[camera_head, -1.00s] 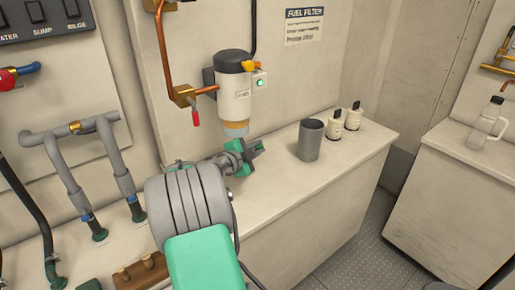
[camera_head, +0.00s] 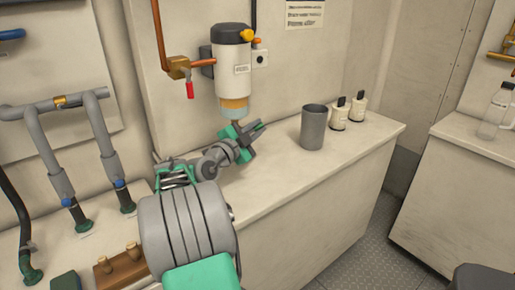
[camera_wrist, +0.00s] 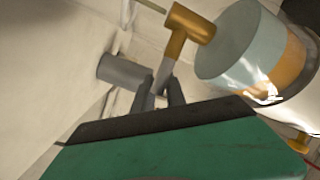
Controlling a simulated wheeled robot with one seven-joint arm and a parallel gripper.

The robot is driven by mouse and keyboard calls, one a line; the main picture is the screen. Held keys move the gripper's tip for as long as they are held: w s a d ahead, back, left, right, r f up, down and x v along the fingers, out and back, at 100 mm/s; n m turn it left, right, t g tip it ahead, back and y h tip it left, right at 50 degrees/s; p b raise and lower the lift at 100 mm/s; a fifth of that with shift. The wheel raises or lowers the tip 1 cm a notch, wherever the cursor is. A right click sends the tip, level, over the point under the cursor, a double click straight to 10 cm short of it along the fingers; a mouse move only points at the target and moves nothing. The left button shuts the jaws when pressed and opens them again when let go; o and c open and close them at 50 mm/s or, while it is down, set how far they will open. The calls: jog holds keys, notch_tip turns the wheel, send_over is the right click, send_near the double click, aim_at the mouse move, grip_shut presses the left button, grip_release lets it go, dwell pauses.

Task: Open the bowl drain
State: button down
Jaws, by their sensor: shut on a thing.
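The fuel filter (camera_head: 232,62) is a white cylinder with a black cap, fixed to the wall. Its amber and pale blue bowl (camera_head: 235,106) hangs at the bottom. In the wrist view the bowl (camera_wrist: 228,45) lies tilted at upper right. The bowl drain (camera_wrist: 190,22) is a brass fitting beside the bowl's end, with a thin grey lever (camera_wrist: 163,76). My gripper (camera_head: 258,130) is just below the bowl. In the wrist view my gripper (camera_wrist: 163,95) has its fingers shut on the lever. The lever's tip is hidden between them.
A grey cup (camera_head: 313,128) stands on the counter right of my gripper. Two small bottles (camera_head: 348,112) stand behind it. A red-handled valve (camera_head: 190,90) hangs from the copper pipe left of the filter. Grey pipes (camera_head: 55,145) rise at left.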

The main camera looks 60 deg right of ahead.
jog(key=h+b, duration=0.1)
jog(key=b, duration=0.3)
jog(key=n+h+b, duration=0.1)
jog(key=h+b, duration=0.1)
jog(key=b, duration=0.3)
jog(key=shift+a+r, duration=0.15)
jog(key=shift+a, duration=0.05)
jog(key=shift+w+a+r+n+h+b, duration=0.15)
jog(key=shift+r+n+h+b, duration=0.2)
jog(key=shift+b, duration=0.85)
jog(key=shift+r, duration=0.3)
jog(key=c, duration=1.4)
grip_release()
jog(key=shift+f, duration=0.2)
